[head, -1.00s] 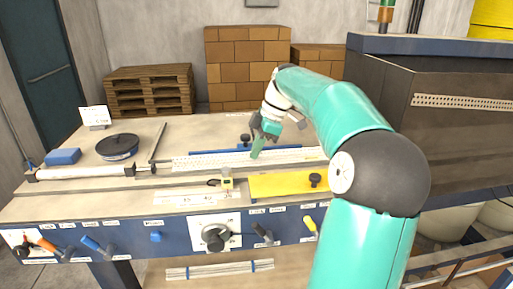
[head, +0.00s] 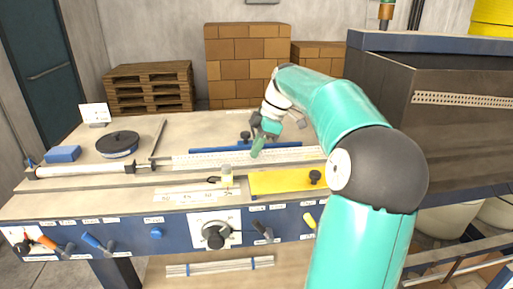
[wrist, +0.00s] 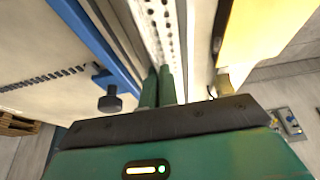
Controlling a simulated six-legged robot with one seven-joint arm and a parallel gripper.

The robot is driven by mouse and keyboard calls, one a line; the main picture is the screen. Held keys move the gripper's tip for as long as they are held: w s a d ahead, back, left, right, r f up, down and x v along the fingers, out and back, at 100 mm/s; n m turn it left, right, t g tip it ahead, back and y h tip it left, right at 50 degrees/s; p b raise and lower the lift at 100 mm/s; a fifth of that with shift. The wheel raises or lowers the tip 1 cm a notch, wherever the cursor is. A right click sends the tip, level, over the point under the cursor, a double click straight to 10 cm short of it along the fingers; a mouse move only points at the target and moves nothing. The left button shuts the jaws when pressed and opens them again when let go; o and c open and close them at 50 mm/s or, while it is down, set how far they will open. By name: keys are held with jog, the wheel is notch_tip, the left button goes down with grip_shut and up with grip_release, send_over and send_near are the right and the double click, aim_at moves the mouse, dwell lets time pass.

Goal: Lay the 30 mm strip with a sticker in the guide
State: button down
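A long white perforated strip (head: 205,161) lies along the bench between the blue bar and the yellow plate. It also shows in the wrist view (wrist: 168,32), running away from the fingers. I cannot tell its width, and no sticker can be made out. My gripper (head: 257,149) points down over this strip. In the wrist view its two green fingers (wrist: 158,88) are close together over the strip's line. Nothing is clearly visible between them. I cannot tell whether the fingertips touch the strip.
A blue bar (head: 205,150) with a black knob lies behind the strip. A yellow plate (head: 275,183) with a black knob lies in front. A small pale device (head: 226,175) stands left of the plate. A black disc (head: 117,145) and blue block (head: 63,154) sit at left.

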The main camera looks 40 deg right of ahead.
jog(key=shift+f, duration=0.15)
jog(key=c, duration=1.6)
grip_release()
jog(key=shift+s, duration=0.1)
